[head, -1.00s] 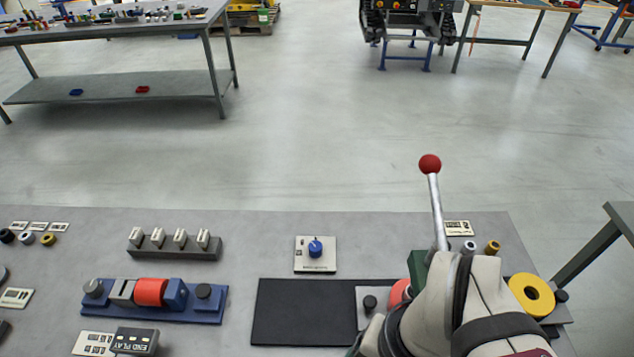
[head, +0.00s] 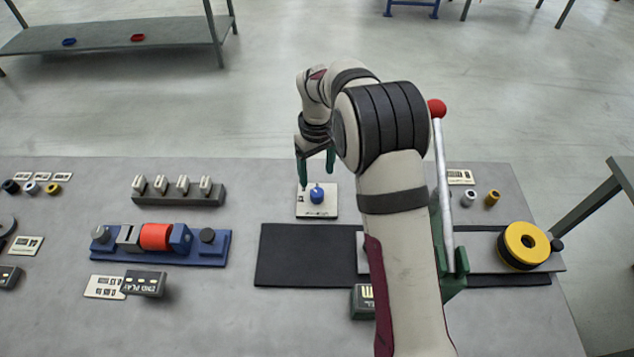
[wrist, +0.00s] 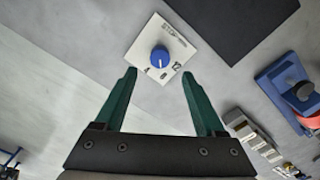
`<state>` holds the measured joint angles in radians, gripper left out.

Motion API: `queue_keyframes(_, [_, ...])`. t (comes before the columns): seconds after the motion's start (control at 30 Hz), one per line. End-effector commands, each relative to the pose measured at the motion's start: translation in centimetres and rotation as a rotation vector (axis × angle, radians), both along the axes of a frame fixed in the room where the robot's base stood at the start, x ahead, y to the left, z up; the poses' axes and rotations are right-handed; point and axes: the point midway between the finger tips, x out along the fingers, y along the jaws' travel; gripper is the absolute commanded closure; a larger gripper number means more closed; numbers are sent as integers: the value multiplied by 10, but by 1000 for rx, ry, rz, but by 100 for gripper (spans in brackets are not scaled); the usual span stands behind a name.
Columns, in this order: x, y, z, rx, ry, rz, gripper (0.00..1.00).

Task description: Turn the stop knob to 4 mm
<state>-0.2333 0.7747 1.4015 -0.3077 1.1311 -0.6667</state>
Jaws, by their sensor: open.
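The stop knob (head: 317,194) is a blue knob with a pale pointer mark, on a light square plate (head: 328,212) near the back middle of the bench. In the wrist view the knob (wrist: 160,57) sits just beyond and between my fingertips, its plate printed with markings including a 12. My gripper (head: 316,182) has green fingers, spread open and empty, above the plate's back left part. It also shows in the wrist view (wrist: 160,75), with the knob apart from both fingers. The exact pointer reading is too small to tell.
A black mat (head: 300,255) lies in front of the plate. A row of pale switches (head: 178,190) and a blue fixture with a red roller (head: 156,237) stand to the left. A red-tipped lever (head: 437,108) and yellow ring (head: 527,244) stand to the right.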

Motion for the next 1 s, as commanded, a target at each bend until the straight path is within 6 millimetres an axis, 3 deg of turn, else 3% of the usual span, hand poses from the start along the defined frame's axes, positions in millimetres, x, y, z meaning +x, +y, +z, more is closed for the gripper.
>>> queue_keyframes(0.1, [-1,0,-32,-1,3,-1,28])
queue_keyframes(0.27, [0,0,-59,1,1,-2,28])
queue_keyframes(0.67, [0,0,-69,1,-2,-3,30])
queue_keyframes(1.0, [0,0,-68,1,-2,-3,91])
